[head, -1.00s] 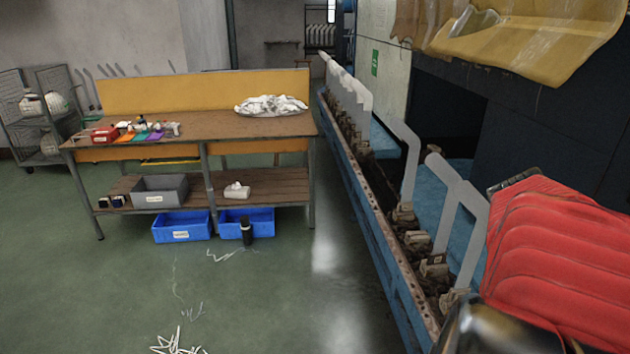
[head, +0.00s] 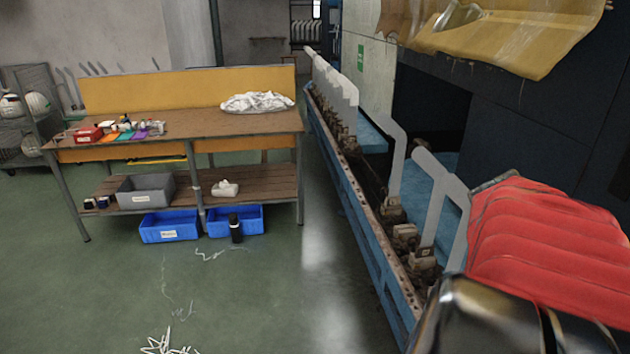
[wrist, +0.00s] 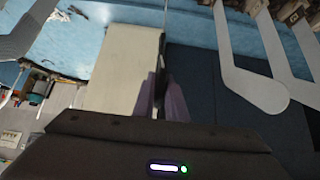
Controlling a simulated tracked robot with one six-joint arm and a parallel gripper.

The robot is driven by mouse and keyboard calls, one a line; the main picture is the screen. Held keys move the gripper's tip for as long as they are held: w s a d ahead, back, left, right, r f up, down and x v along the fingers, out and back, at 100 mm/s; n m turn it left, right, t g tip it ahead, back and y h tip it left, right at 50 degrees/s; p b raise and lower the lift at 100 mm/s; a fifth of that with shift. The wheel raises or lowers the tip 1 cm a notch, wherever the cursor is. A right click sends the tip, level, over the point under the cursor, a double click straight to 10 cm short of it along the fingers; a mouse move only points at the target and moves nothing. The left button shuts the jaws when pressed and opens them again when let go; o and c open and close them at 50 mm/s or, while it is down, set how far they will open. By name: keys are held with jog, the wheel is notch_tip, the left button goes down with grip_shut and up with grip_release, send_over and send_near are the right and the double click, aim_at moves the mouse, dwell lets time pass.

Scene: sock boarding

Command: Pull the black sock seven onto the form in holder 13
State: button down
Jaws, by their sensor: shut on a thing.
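In the wrist view, my gripper (wrist: 160,97) is shut on a thin dark strip, the black sock (wrist: 160,66), seen nearly edge-on between the purple-grey fingers. Most of the sock is hidden and its opening does not show. Grey flat forms stand in holders along the rail in the head view, with a near form (head: 436,205) and a holder (head: 407,237) at its foot. A grey form (wrist: 250,85) also shows to the right of my gripper in the wrist view, apart from the sock. I cannot read which holder is 13.
A blue-sided rail (head: 350,205) with several forms runs into the distance. A dark machine opening (head: 433,112) and a yellow hood (head: 500,45) are at the right. A workbench (head: 190,127) stands left, with blue bins (head: 168,228) below. The green floor between is mostly clear.

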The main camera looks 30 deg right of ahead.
jog(key=shift+f, duration=0.4)
jog(key=c, duration=1.7)
grip_release()
jog(key=shift+a+r, duration=0.1)
jog(key=v, duration=0.7)
jog(key=shift+w, duration=0.1)
